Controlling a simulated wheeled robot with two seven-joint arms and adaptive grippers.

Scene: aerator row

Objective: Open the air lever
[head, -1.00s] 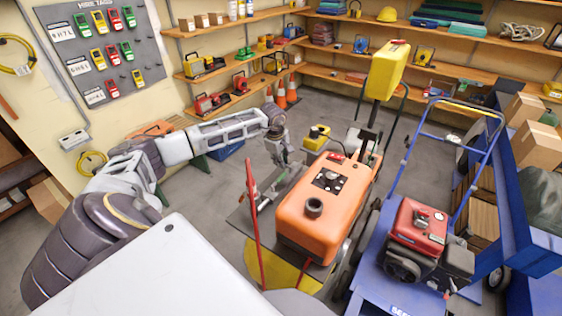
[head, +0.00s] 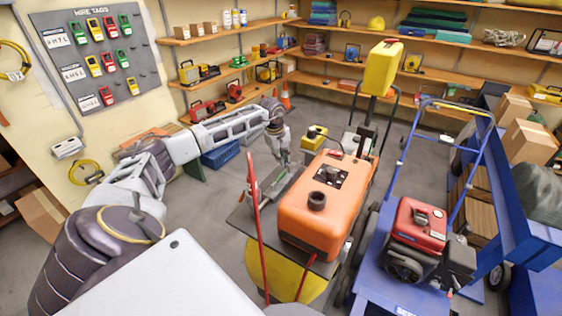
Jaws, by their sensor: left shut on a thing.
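The orange machine (head: 318,236) stands in the middle of the room, with a black cap and a dark control plate on its top. My left gripper (head: 284,160) is at the far left edge of this machine, by the grey metal parts beside its orange body. Its jaws are shut on a small part there. The air lever is too small and too covered by the fingers to make out clearly. A long red bar (head: 256,230) stands upright at the near left of the machine, apart from the gripper. My right gripper is out of view.
A blue-framed cart with a red engine (head: 418,222) stands close on the right. A yellow box on a post (head: 382,68) rises behind the orange machine. Shelves (head: 225,92) line the walls. Grey floor is clear left of the machine.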

